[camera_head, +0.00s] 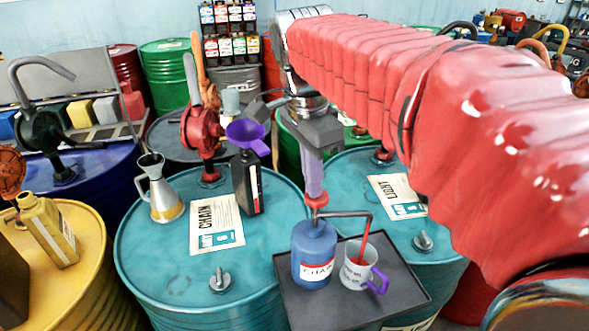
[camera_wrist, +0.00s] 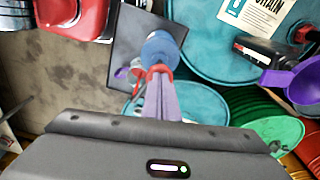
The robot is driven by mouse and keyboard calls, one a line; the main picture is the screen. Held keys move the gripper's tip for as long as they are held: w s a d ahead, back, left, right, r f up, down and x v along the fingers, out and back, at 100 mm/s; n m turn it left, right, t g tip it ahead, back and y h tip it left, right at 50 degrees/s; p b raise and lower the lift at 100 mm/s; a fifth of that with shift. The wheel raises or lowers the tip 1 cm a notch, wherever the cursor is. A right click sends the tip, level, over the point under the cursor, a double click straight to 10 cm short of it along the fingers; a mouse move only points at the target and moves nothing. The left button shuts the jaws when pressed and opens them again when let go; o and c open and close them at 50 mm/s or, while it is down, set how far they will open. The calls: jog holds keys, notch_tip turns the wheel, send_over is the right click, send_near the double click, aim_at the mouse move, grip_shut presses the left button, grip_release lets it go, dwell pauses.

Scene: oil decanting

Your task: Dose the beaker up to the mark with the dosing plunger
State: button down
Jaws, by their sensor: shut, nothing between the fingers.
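A blue dosing bottle (camera_head: 314,256) with a CHAIN label stands upright on a dark tray (camera_head: 300,314). Its dosing plunger (camera_head: 317,213) has a thin spout reaching right over a grey beaker (camera_head: 352,276) with a purple handle. A red streak (camera_head: 364,245) runs from the spout's end into the beaker; I cannot tell liquid from nozzle. The level and mark cannot be read. My gripper (camera_head: 316,199) is shut, pointing down right above the plunger; contact is unclear. In the wrist view, my gripper (camera_wrist: 159,75) covers the plunger, before the blue bottle (camera_wrist: 161,48).
The tray lies across two teal drums (camera_head: 262,290). On the left drum are a metal jug (camera_head: 164,199), a dark bottle (camera_head: 247,185) below a purple funnel (camera_head: 248,134), and a red hand pump (camera_head: 203,130). A yellow can (camera_head: 48,228) stands at far left.

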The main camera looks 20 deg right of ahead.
notch_tip(320, 180, down, 2)
jog(key=shift+f, duration=0.15)
jog(key=a, duration=0.2)
jog(key=a+r, duration=0.1)
jog(key=shift+s+r, duration=0.1)
jog(key=shift+s, duration=0.2)
jog(key=shift+r, duration=0.1)
notch_tip(320, 180, up, 14)
jog(key=a, duration=0.1)
jog(key=shift+a+f, duration=0.15)
jog(key=shift+f, duration=0.1)
dwell(0.5)
jog(key=shift+s, duration=0.1)
dwell(1.0)
